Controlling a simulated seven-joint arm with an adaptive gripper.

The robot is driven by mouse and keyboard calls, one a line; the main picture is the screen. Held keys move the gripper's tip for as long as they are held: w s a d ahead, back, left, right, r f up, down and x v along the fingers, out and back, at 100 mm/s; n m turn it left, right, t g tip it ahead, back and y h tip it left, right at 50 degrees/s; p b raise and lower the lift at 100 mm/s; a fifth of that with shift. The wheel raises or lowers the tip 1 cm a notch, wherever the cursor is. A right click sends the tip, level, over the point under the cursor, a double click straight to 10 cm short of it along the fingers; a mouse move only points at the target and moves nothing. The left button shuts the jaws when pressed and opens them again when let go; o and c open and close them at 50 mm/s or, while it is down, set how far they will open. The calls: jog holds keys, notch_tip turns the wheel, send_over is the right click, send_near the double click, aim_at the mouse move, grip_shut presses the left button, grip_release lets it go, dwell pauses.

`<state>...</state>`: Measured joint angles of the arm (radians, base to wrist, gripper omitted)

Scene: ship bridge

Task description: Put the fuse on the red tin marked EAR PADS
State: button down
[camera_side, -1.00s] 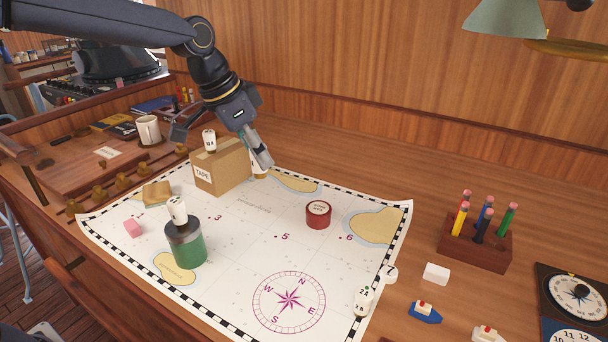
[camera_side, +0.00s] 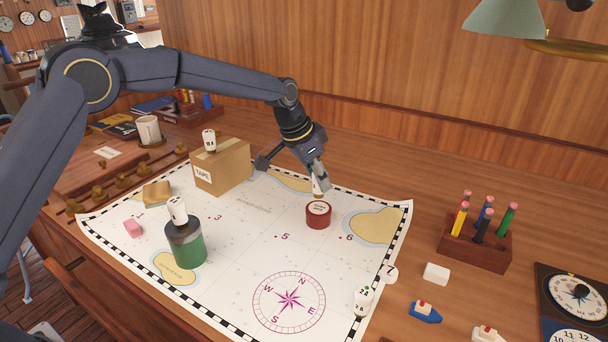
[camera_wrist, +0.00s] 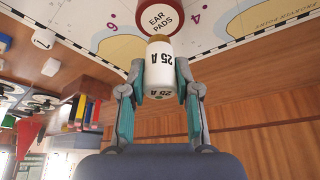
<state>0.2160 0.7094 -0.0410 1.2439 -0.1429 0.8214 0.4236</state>
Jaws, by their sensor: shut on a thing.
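The red tin (camera_side: 318,217) stands on the chart between the marks 5 and 6. In the wrist view the tin (camera_wrist: 158,20) reads EAR PADS. My gripper (camera_side: 318,186) is right above the tin in the side view. It is shut on a white fuse (camera_wrist: 159,66) marked 25 A, held between the two fingers. In the side view the fuse (camera_side: 317,187) is partly hidden by a finger. Its lower end is at or just above the tin lid; I cannot tell whether they touch.
Other white fuses stand on the green-and-grey tin (camera_side: 188,249), on the TAPE box (camera_side: 232,168) and at the chart's lower right edge (camera_side: 363,300). A pencil block (camera_side: 474,247) stands at right. The chart's middle (camera_side: 250,230) is clear.

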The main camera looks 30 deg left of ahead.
aim_at(319, 190)
jog(key=shift+w+f, duration=0.15)
jog(key=shift+f, duration=1.55)
jog(key=shift+f, duration=0.15)
jog(key=c, duration=0.8)
grip_release()
